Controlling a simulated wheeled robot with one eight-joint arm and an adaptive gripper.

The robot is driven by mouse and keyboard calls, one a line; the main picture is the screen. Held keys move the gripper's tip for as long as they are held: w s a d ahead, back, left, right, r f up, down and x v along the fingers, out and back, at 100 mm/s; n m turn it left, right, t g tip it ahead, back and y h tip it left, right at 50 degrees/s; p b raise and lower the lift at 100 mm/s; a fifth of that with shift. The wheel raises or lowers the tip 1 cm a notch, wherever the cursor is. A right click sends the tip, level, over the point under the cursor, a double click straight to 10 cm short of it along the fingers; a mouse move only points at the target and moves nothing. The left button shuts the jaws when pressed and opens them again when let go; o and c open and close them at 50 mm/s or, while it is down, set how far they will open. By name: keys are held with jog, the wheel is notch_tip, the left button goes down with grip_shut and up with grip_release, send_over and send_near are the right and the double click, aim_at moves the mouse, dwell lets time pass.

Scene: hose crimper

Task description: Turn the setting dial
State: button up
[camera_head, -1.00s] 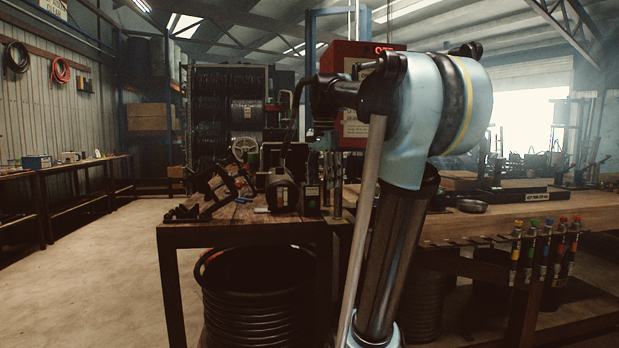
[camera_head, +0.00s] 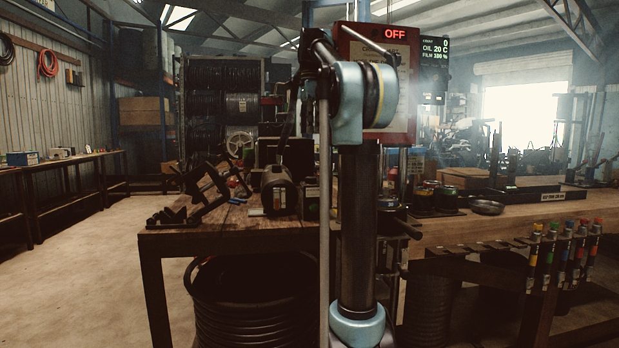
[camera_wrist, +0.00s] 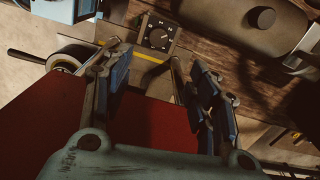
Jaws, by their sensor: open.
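The setting dial (camera_wrist: 157,37) is a dark round knob with pale marks around it on a small square plate, near the top centre of the wrist view. My gripper (camera_wrist: 160,68) is open, its two dark blue-grey fingers spread left and right below the dial in that view. The dial shows in the gap beyond the fingertips, and nothing is held. I cannot tell how far the fingertips are from it. In the head view I cannot make out the dial, and my arm covers the middle of the bench.
A red box (camera_head: 397,122) with an OFF display stands behind my arm; a red surface (camera_wrist: 60,125) fills the wrist view's lower left. A dark cylinder (camera_head: 279,190) and black stand (camera_head: 200,195) sit on the wooden bench (camera_head: 230,225). Floor at left is clear.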

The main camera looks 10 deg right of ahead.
aim_at(311, 180)
notch_tip(311, 180, down, 17)
jog(key=shift+d+f, duration=0.1)
dwell(0.6)
jog(key=c, duration=1.1)
